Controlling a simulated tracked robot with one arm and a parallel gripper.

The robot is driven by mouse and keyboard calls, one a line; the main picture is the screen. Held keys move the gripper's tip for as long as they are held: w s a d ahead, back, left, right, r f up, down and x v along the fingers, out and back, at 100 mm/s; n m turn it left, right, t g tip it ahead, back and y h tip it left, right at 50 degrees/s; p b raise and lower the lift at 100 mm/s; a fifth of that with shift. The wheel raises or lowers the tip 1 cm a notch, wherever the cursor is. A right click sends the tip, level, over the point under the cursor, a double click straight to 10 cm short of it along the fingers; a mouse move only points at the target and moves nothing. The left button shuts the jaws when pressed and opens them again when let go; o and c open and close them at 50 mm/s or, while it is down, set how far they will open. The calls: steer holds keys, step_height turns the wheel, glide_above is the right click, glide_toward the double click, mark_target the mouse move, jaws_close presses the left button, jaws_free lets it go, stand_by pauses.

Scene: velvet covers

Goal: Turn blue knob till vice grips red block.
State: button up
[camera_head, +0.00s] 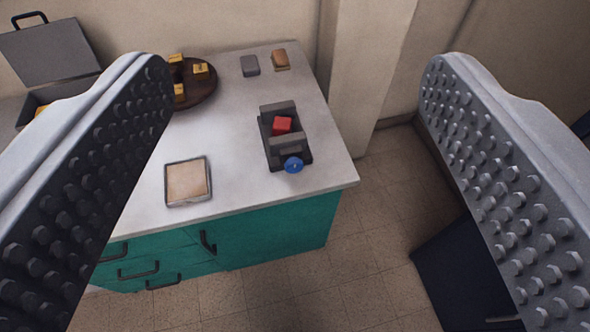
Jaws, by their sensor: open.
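The vice (276,154) is a dark grey fixture on the white worktop, near its right end. The red block (282,125) sits between its two grey jaws, closer to the far jaw (278,108); a gap shows before the near jaw (286,143). The blue knob (293,165) is at the vice's near end, close to the worktop's front right corner. My gripper (300,80) is open and empty. Its two studded fingers frame the view left and right, and the vice shows between them, apart from both and farther away.
The worktop (235,130) tops a teal cabinet (270,240) with black handles. A framed tan tile (187,181) lies front left. A round brown tray (200,90) with yellow pieces, a grey block (250,66) and an orange-brown block (280,60) are behind. An open grey case (55,55) stands far left.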

mark_target(296, 169)
steer(key=w+d+f+n+b, duration=0.15)
steer(key=w+d+f, duration=0.25)
steer(key=w+f, duration=0.7)
steer(key=w+d+f+m+b, duration=0.15)
steer(key=w+d+f, duration=0.25)
steer(key=w+f, duration=0.75)
steer(key=s+a+f+n+t+y+b, duration=0.1)
steer(key=s+a+f+y+b, duration=0.1)
steer(key=f, duration=1.4)
steer(key=s+a+f+t+y+b, duration=0.1)
steer(key=s+a+f+y+b, duration=0.15)
steer(key=f, duration=1.45)
steer(key=b+x, duration=0.3)
steer(key=x, duration=0.9)
steer(key=shift+x, duration=0.9)
steer(key=shift+d+r, duration=0.1)
steer(key=c, duration=1)
